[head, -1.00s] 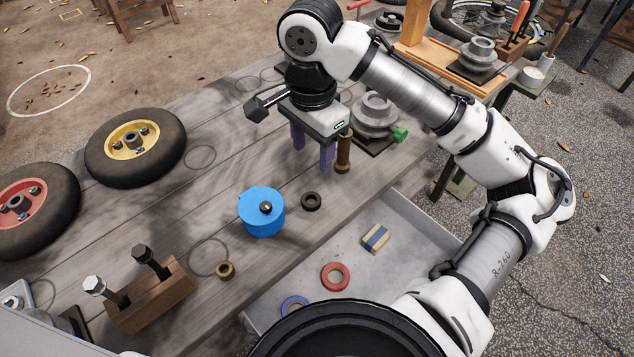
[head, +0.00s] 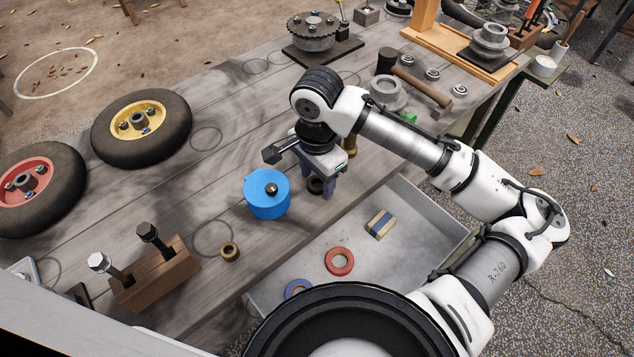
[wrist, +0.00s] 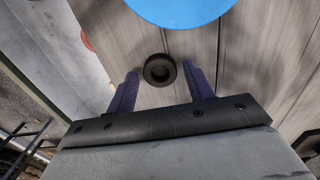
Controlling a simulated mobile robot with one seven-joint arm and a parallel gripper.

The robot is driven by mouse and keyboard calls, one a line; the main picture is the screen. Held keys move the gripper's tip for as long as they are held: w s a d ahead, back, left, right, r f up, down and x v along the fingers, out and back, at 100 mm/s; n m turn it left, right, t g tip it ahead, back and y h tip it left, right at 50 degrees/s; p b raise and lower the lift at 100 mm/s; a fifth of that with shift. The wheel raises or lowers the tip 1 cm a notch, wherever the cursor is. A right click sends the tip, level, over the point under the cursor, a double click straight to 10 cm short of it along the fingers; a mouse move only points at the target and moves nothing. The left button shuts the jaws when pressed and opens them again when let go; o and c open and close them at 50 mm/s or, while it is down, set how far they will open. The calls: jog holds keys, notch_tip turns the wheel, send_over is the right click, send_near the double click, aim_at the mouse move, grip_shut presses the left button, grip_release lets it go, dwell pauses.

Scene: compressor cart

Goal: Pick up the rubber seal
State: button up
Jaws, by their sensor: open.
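The rubber seal (wrist: 160,70) is a small black ring lying flat on the wooden bench top. In the head view the seal (head: 315,187) is partly hidden behind my gripper's fingers. My gripper (head: 319,180) is open and points down over the seal. In the wrist view its two purple fingers stand to the left and right of the seal, with gaps on both sides. The seal lies near the fingertips' level in that picture. Whether the tips touch the bench I cannot tell.
A brass bush (head: 229,252) lies nearer. An open grey drawer (head: 425,215) holds a red ring (head: 339,261), a blue ring (head: 298,289) and a striped block (head: 380,224). A hammer (head: 425,88) lies behind.

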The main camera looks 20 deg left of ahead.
jog(key=shift+f, duration=0.15)
jog(key=c, duration=1)
